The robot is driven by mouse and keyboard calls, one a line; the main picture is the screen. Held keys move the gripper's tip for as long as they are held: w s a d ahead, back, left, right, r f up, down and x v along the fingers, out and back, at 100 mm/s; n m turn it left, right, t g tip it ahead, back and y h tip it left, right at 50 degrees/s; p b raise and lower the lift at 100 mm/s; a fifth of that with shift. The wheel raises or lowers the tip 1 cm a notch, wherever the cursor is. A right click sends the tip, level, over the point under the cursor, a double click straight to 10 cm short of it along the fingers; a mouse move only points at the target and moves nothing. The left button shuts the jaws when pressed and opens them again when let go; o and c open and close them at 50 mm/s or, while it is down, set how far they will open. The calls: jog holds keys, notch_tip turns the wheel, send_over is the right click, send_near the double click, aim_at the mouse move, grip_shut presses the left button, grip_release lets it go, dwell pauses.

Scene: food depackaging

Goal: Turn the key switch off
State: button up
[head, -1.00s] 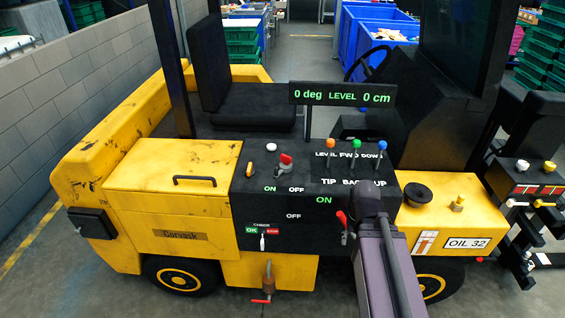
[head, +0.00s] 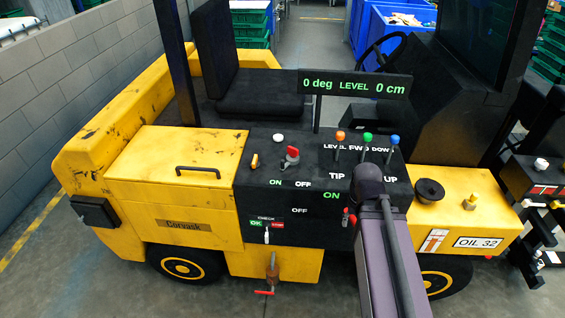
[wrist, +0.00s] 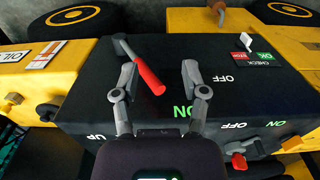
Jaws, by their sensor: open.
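A switch with a grey base and red handle (head: 291,155) stands on the black panel above the ON and OFF marks; in the wrist view it is at the lower edge (wrist: 238,160). I cannot tell for certain whether it is the key switch. A red-handled lever (wrist: 149,76) with a grey shaft is on the panel's front face, by the larger ON and OFF marks. My gripper (wrist: 159,66) is open and empty, with the red handle between its fingers in the picture; contact is not clear. In the head view my arm hides the gripper.
Three coloured-knob levers (head: 367,140) stand at the panel's back right, below the display (head: 354,86). A small orange knob (head: 254,160) and a white button (head: 278,138) are at the left. A CHECK toggle (head: 266,235) and a drain tap (head: 271,272) are lower down.

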jog(key=w+a+r+n+t+p, duration=0.1)
jog(key=w+a+r+p, duration=0.25)
jog(key=w, duration=0.25)
jog(key=w+a+r+t+p, duration=0.1)
jog(key=w+a+r+p, duration=0.1)
jog(key=w+a, duration=0.3)
jog(key=n+t+y+p, duration=0.1)
jog(key=n+t+p, duration=0.1)
jog(key=p, duration=0.3)
send_near(283, 161)
jog(key=v, duration=0.2)
jog(key=shift+s+r, duration=0.25)
jog(key=shift+s, duration=0.1)
jog(key=shift+f+b, duration=0.15)
jog(key=shift+b, duration=0.15)
jog(key=b+x, duration=1.2)
jog(key=x, duration=0.1)
jog(key=shift+w+f, duration=0.15)
jog(key=shift+w, duration=0.2)
